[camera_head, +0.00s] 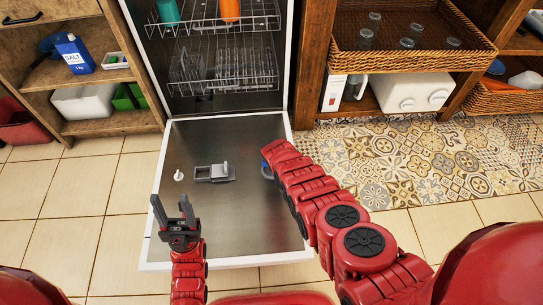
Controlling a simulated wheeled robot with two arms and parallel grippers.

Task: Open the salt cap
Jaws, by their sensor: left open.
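The dishwasher door (222,232) is folded down flat in the middle of the view. A small white knob-like piece (178,175) sits on its left part, and I cannot tell whether it is the salt cap. A blue salt box (75,54) stands on the shelf at the upper left. My left gripper (170,203) is open and empty over the door's left side, nearer to me than the white piece and apart from it. My right arm (308,190) reaches over the door's right edge; its gripper cannot be made out.
A grey dispenser (214,173) sits mid-door. A small blue and dark piece (266,169) is partly hidden by my right arm. Inside the dishwasher, the lower rack (225,85) is pushed back. Wooden shelving flanks both sides. The near part of the door is clear.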

